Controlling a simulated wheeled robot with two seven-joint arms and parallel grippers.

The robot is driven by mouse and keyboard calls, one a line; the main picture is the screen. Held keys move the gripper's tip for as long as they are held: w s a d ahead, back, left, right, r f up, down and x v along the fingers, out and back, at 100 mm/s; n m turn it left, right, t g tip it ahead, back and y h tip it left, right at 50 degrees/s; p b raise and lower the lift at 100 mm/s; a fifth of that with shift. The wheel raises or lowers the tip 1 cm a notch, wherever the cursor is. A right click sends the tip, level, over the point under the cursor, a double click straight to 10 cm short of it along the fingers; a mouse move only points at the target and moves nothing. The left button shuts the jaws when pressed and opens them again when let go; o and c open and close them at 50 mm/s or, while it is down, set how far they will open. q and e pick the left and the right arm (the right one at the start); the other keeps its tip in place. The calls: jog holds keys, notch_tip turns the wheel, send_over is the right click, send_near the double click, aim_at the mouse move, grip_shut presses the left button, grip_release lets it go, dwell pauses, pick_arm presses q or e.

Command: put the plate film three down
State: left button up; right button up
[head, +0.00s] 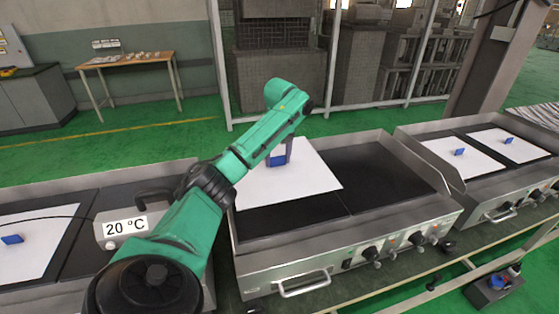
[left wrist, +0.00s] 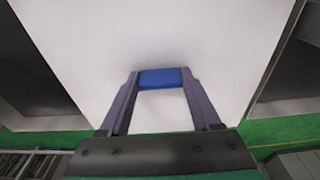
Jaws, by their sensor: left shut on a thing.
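A white plate film (head: 300,178) with a blue handle (head: 277,160) is over the left part of the middle griddle (head: 270,222). My left gripper (head: 279,156) is shut on the blue handle. In the left wrist view the blue handle (left wrist: 160,78) is between the two fingertips (left wrist: 160,84), and the white film (left wrist: 160,30) fills most of the picture. I cannot tell whether the film touches the black surface. My right gripper does not show.
White films with blue handles lie on the left griddle (head: 70,240) and the right griddle (head: 452,132). A device reading 20 °C (head: 125,226) stands on the left griddle. The right half of the middle griddle is bare. A wooden table (head: 128,60) stands behind.

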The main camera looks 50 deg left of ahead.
aim_at(278, 160)
pick_arm(q)
notch_tip(278, 160, down, 4)
jog(key=shift+a+r, duration=0.1)
jog(key=shift+r, duration=0.05)
notch_tip(278, 160, down, 8)
jog(key=shift+w+r+p, duration=0.15)
jog(key=shift+p, duration=0.35)
notch_tip(278, 160, down, 5)
jog(key=shift+a, duration=0.15)
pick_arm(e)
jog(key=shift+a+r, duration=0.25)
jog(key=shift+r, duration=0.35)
pick_arm(q)
jog(key=o, duration=1.4)
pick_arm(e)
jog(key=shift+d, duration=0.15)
